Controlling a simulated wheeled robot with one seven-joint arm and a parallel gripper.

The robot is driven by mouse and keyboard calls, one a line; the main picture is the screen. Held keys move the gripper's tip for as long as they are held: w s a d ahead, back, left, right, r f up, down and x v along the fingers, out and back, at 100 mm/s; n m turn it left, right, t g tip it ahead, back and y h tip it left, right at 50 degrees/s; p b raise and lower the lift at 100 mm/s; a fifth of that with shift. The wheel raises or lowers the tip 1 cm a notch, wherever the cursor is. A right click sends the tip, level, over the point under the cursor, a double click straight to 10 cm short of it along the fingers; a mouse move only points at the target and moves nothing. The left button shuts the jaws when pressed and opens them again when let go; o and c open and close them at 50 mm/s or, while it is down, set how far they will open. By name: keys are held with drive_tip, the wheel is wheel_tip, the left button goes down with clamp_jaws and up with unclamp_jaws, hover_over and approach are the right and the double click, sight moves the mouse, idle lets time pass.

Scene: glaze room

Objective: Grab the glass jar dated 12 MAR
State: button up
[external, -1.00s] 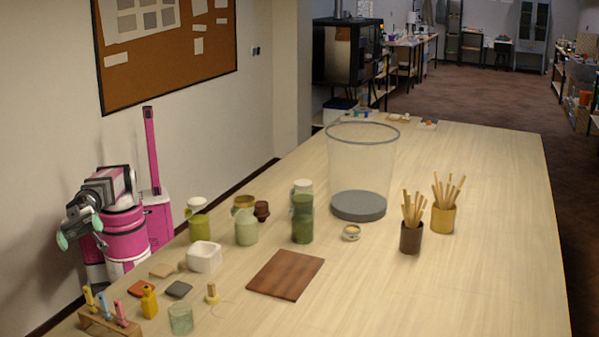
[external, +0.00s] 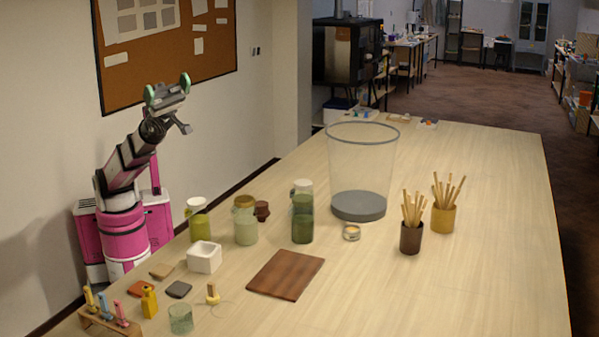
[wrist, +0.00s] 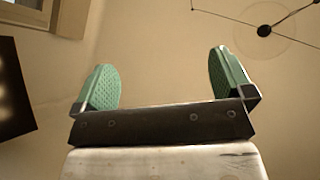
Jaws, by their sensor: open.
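My gripper (external: 168,92) is raised high at the left, well above and behind the jars. In the wrist view my gripper (wrist: 170,88) is open and empty, pointing up at the ceiling.
A large clear bin (external: 360,170) stands behind the jars. Two cups of sticks (external: 411,238) are at the right. A white square pot (external: 204,257), a brown board (external: 286,275) and a rack (external: 108,325) lie in front. The table's right side is clear.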

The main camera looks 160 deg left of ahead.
drive_tip(key=a+f+n+g+y, duration=0.1)
drive_tip(key=a+f+n+y, duration=0.3)
drive_tip(key=a, duration=0.6)
drive_tip(key=n+g+y, duration=0.5)
drive_tip(key=n+g, duration=0.1)
drive_tip(key=g, duration=0.2)
hover_over(301, 198)
drive_tip(key=s+d, duration=0.2)
drive_tip(key=d, duration=0.6)
wheel_tip(301, 198, down, 21)
drive_tip(key=s+a+f+m+g+h, duration=0.1)
drive_tip(key=a+f+g, duration=0.15)
drive_tip(key=f, duration=0.45)
drive_tip(key=s+a+f+m+g+h, duration=0.1)
drive_tip(key=s+a+f, duration=0.15)
drive_tip(key=f, duration=0.45)
drive_tip(key=shift+t, duration=0.25)
drive_tip(key=shift+x, duration=2.95)
drive_tip(key=shift+d, duration=0.15)
clamp_jaws()
drive_tip(key=shift+w, duration=0.1)
